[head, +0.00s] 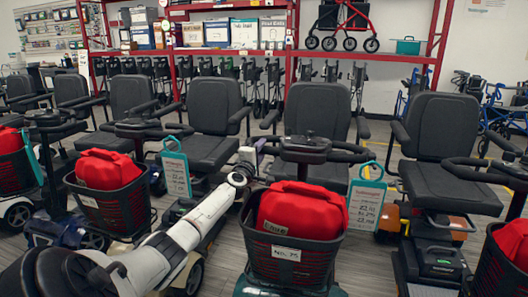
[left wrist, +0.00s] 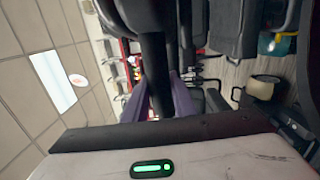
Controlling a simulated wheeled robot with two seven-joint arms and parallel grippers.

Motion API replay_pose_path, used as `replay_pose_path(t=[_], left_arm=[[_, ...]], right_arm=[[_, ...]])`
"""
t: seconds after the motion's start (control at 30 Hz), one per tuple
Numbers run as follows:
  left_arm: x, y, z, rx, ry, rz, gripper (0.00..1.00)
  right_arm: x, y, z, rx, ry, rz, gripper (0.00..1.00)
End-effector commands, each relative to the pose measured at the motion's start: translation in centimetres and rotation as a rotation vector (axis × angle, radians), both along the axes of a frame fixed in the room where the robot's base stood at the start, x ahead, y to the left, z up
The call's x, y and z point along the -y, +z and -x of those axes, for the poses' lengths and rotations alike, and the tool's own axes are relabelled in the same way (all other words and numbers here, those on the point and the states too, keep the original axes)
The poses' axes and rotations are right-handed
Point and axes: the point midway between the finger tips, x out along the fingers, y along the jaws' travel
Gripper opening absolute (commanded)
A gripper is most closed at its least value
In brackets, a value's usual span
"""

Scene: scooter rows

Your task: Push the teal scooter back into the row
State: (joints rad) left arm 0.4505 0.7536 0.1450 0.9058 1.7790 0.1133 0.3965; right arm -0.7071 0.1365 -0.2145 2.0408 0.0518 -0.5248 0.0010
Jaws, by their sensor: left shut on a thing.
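The teal scooter stands at the front centre in the head view, and a bit of its teal body (head: 256,289) shows at the bottom edge. Its black front basket (head: 292,262) carries a "No. 75" tag and holds a red bag (head: 302,208). Its black seat (head: 317,113) is behind the handlebar (head: 306,150). My left gripper (head: 252,158) is at the left end of this handlebar, shut on it. In the left wrist view a dark bar (left wrist: 153,60) runs between the fingers (left wrist: 158,100). The fingertips are partly hidden. My right gripper is not in view.
Scooters stand close on both sides: one with a red-bagged basket (head: 112,205) at left, one with a black seat (head: 440,140) at right. Price tags hang on handlebars. Red shelving (head: 185,52) with boxes and a red rollator (head: 345,25) stands behind. Narrow floor gaps separate the scooters.

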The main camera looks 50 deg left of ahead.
Motion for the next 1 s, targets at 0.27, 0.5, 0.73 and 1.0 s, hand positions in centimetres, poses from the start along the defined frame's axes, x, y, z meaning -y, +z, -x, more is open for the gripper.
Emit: replay_pose_path(t=[0.27, 0.5, 0.73, 1.0], left_arm=[[0.0, 0.0, 0.0, 0.0, 0.002, -0.001, 0.42], [0.1, 0.1, 0.1, -0.001, 0.001, -0.001, 0.42], [1.3, 0.3, 1.7, -0.004, 0.0, -0.001, 0.42], [4.0, 0.0, 5.4, -0.003, 0.0, 0.001, 0.42]], right_arm=[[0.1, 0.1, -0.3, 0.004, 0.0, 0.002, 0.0], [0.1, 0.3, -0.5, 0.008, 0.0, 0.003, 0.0], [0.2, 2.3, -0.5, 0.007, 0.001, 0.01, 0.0], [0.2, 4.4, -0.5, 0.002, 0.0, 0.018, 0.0]])
